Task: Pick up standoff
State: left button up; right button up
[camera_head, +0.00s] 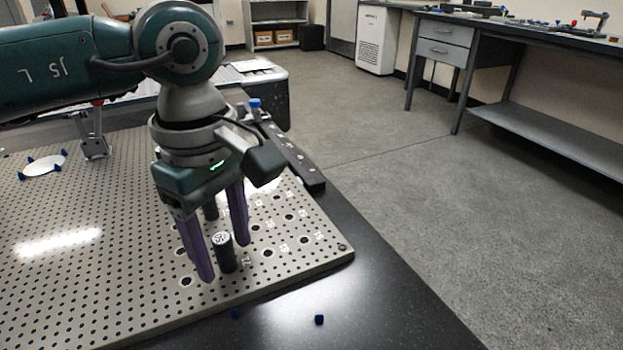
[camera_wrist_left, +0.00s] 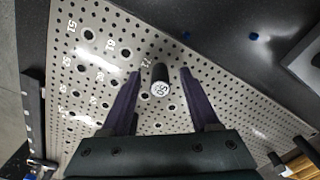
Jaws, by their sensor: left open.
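A standoff (camera_head: 226,256), a dark upright cylinder with a white labelled top, stands on the perforated metal plate (camera_head: 130,310) near its front right corner. My left gripper (camera_head: 225,262) is open and points down, with one purple finger on each side of the standoff. In the left wrist view the standoff (camera_wrist_left: 160,82) is between the two fingertips (camera_wrist_left: 160,74), with a visible gap on both sides. My right gripper is not in view.
Labelled larger holes surround the standoff. A dark rail (camera_head: 292,165) runs along the plate's right edge. A small blue piece (camera_head: 319,320) lies on the black table border (camera_head: 400,320). A white disc (camera_head: 45,164) with blue pieces lies at far left. A workbench (camera_head: 540,42) stands across the floor.

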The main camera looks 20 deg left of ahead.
pick_arm(q)
grip_shut()
dwell(0.4)
